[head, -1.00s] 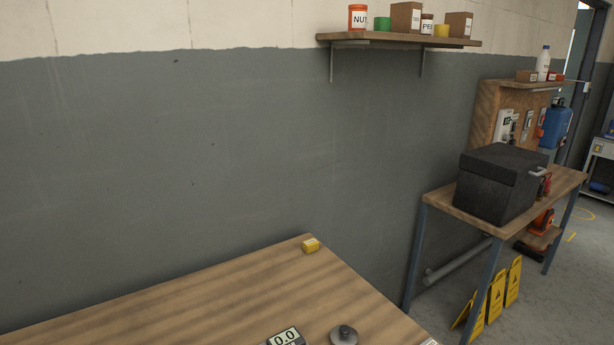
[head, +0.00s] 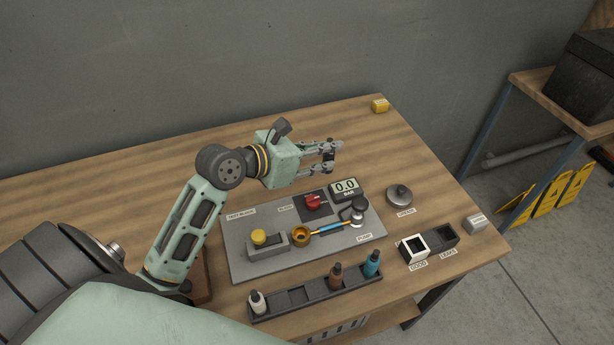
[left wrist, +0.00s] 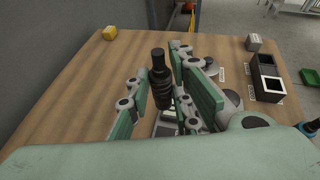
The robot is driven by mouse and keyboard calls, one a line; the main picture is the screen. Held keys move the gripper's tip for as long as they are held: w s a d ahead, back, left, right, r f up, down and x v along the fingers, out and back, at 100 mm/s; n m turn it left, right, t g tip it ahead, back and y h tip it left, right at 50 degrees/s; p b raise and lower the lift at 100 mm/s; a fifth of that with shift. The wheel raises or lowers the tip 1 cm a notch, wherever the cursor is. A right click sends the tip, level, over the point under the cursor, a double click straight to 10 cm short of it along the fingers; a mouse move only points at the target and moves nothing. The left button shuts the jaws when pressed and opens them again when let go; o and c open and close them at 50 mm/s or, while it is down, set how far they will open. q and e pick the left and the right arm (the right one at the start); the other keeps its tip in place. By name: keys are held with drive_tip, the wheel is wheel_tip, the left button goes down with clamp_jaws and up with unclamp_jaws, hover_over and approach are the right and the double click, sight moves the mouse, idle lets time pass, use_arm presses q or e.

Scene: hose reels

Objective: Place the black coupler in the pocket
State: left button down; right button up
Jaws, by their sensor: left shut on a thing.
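My left gripper (head: 326,158) is shut on the black coupler (left wrist: 161,82), holding it above the table behind the test panel. In the left wrist view the coupler stands roughly upright between the green finger pads; in the head view it is small and partly hidden by the fingers. A dark rack (head: 318,299) lies along the table's front. It holds a white coupler (head: 257,303) at the left, and a brown coupler (head: 336,276) and a blue coupler (head: 372,264) towards the right. The pockets (head: 297,290) between white and brown look empty. My right gripper is not in view.
The grey test panel (head: 240,265) lies between gripper and rack, with a gauge (head: 344,188), red knob (head: 313,201), yellow button (head: 259,237) and blue-handled pump. Right are a grease tin (head: 399,195), two labelled bins (head: 442,236) and a grey block (head: 475,223). The table's back left is clear.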

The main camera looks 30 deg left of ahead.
use_arm(q)
drive_tip(key=shift+s+a+f+b, duration=0.1)
drive_tip(key=shift+s+a+f, duration=0.05)
drive_tip(key=shift+a+f, duration=1.6)
drive_tip(key=shift+s+a+f+b, duration=0.1)
drive_tip(key=shift+s+a+f, duration=0.1)
drive_tip(key=shift+a+f, duration=1.5)
drive_tip(key=shift+s+a+f+b, duration=0.1)
drive_tip(key=shift+s+a+f, duration=0.05)
drive_tip(key=shift+a+f, duration=1.55)
drive_tip(key=c, duration=1.6)
unclamp_jaws()
drive_tip(key=shift+o, duration=0.2)
